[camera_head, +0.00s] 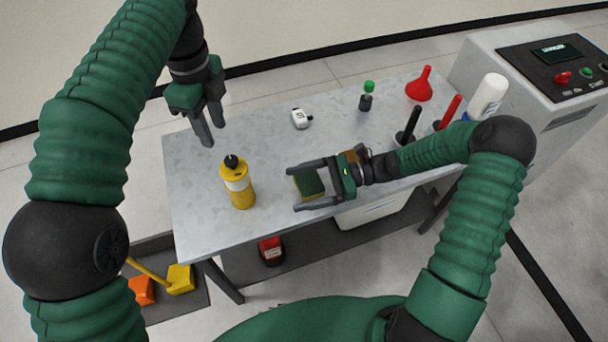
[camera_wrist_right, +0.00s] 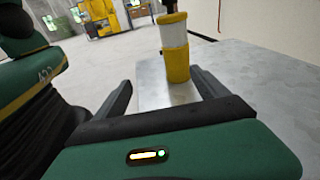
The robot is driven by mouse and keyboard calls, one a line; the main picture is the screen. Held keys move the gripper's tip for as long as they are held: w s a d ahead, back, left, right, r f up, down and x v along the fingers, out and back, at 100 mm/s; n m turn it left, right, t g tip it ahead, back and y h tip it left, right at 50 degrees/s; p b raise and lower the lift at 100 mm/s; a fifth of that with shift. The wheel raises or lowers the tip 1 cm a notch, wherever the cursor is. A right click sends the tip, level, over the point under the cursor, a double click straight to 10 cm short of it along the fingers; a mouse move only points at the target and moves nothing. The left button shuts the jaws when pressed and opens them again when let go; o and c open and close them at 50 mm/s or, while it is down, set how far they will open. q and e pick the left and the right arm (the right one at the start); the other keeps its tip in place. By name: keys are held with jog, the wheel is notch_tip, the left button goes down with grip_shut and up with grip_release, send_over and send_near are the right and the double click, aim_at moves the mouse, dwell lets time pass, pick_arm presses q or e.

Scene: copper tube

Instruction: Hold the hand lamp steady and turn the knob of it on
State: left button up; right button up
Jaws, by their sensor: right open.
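The hand lamp, a yellow cylinder with a white band (camera_head: 237,186), stands upright near the table's front left part. Its black knob (camera_head: 231,162) is on top. In the right wrist view the lamp (camera_wrist_right: 174,62) stands ahead of the fingers, toward the right finger; its top is cut off. My right gripper (camera_head: 294,189) is open and empty, to the right of the lamp, with its fingers pointing at it and apart from it. My left gripper (camera_head: 213,135) hangs above and behind the lamp, fingers pointing down, a gap between them, holding nothing.
A green and yellow sponge (camera_head: 309,185) lies below my right fingers. A small white device (camera_head: 301,118), a green-topped item (camera_head: 367,96), a red funnel (camera_head: 420,85) and a white bottle (camera_head: 489,95) stand farther back on the grey table (camera_head: 195,215). The table's front edge is close to the lamp.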

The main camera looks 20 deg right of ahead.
aim_at(247, 181)
jog(key=shift+w+d+r+m+t+y, duration=0.15)
jog(key=shift+w+d+m+t+y, duration=0.2)
jog(key=shift+w+d+t, duration=0.15)
jog(key=shift+w+d+r+m+t+y, duration=0.15)
jog(key=shift+w+d+m+t+y, duration=0.1)
jog(key=shift+w+d+m+t, duration=0.25)
jog(key=shift+w+a+f, duration=0.1)
jog(key=shift+w+a, duration=0.2)
jog(key=shift+w, duration=0.05)
jog(key=x, duration=1.4)
jog(key=shift+s, duration=0.15)
jog(key=shift+a, duration=0.8)
jog(key=c, duration=0.4)
jog(key=shift+d, duration=0.15)
jog(key=c, duration=1)
pick_arm(q)
jog(key=shift+d, duration=0.85)
pick_arm(e)
jog(key=c, duration=0.4)
